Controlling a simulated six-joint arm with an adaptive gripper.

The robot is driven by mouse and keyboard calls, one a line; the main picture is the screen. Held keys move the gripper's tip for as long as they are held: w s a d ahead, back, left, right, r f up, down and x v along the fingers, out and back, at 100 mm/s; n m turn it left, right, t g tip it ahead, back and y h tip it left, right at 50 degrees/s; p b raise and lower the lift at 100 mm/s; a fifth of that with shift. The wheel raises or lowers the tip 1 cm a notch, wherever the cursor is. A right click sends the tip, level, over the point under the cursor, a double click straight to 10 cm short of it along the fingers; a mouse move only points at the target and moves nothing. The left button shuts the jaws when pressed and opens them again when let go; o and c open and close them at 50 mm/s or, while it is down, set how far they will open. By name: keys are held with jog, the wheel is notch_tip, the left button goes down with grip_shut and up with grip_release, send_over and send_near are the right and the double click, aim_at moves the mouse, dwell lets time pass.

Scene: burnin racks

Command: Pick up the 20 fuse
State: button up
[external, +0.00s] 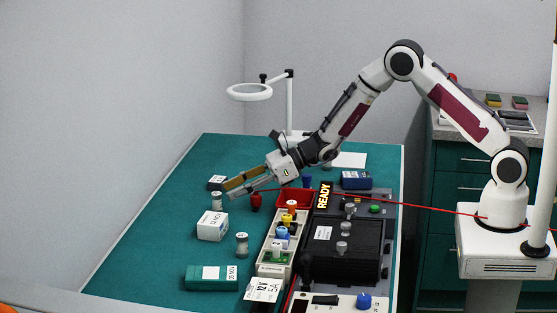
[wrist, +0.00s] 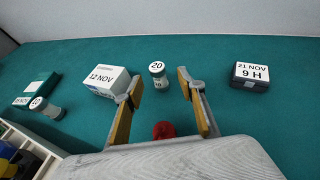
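The 20 fuse (wrist: 158,70) is a small pale cylinder with a dark band and "20" on its top. It stands upright on the green table, ahead of and between my fingertips in the wrist view. In the external view the fuse (external: 217,201) stands between a dark box and a white box. My gripper (wrist: 161,84) is open and empty, with tan finger pads on both sides. In the external view my gripper (external: 232,191) hangs above the table, pointing left and slightly down, apart from the fuse.
A white "12 NOV" box (wrist: 103,82) and a dark "21 NOV" box (wrist: 250,76) flank the fuse. A red piece (wrist: 164,130) stands nearer my palm. Another fuse (external: 242,244), marked 10, a green box (external: 211,278) and a red tray (external: 296,203) stand nearby. Table beyond the fuse is clear.

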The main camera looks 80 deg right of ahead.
aim_at(217, 198)
jog(key=shift+w+a+f, duration=0.1)
jog(key=shift+w+f, duration=0.05)
jog(key=shift+w, duration=0.15)
jog(key=shift+a+x, duration=0.25)
jog(key=shift+x, duration=2.2)
jog(key=shift+f, duration=0.15)
grip_shut()
